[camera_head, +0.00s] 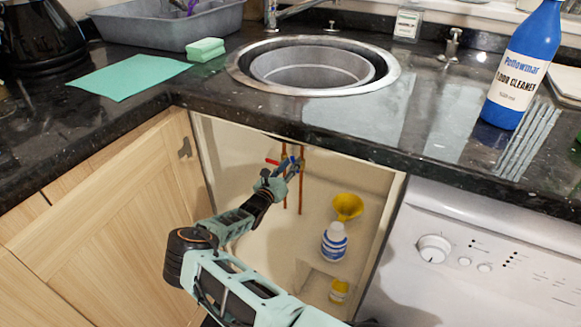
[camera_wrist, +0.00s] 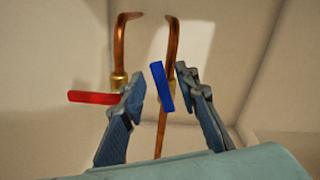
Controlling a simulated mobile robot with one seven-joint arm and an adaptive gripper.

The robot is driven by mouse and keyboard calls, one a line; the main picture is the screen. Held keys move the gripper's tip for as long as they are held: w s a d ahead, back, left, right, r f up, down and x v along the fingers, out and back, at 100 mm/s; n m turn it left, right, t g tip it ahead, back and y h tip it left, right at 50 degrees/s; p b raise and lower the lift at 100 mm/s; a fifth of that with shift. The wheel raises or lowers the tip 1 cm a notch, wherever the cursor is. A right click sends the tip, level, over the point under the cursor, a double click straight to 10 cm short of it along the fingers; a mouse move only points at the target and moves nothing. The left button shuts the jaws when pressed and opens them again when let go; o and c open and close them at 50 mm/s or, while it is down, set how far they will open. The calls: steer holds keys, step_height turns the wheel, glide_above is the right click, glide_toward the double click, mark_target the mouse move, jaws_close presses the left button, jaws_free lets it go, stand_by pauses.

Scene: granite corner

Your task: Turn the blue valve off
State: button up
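The blue valve handle (camera_wrist: 162,87) is between the two fingers of my gripper (camera_wrist: 162,90) in the wrist view. It is tilted slightly from upright, and gaps show on both sides of it. The fingers are open. A red valve handle (camera_wrist: 94,97) lies level to the left, partly behind the left finger. Copper pipes (camera_wrist: 172,42) run behind the handles. In the head view my gripper (camera_head: 284,168) reaches into the open cabinet at the pipes (camera_head: 301,185), with the red handle (camera_head: 272,161) to its left. The blue handle is hard to separate from the fingers there.
The open cabinet door (camera_head: 110,220) is at the left. A white bottle (camera_head: 334,242) and yellow funnel (camera_head: 347,206) are in the cabinet, right of my arm. The dark countertop (camera_head: 290,117) with the sink (camera_head: 312,67) is above. A white appliance (camera_head: 470,260) borders the right.

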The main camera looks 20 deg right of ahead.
jaws_close()
steer(key=shift+w+a+n, duration=0.1)
steer(key=shift+n, duration=0.2)
steer(key=shift+w+a+f+n+b, duration=0.3)
steer(key=shift+f+n, duration=0.35)
steer(key=shift+n, duration=1.5)
steer(key=shift+w+a+f+n+b, duration=0.25)
steer(key=shift+f+n, duration=0.45)
steer(key=shift+n, duration=1.5)
steer(key=shift+w+a+f+n+b, duration=0.3)
steer(key=shift+f+n, duration=0.35)
steer(key=shift+n, duration=1.5)
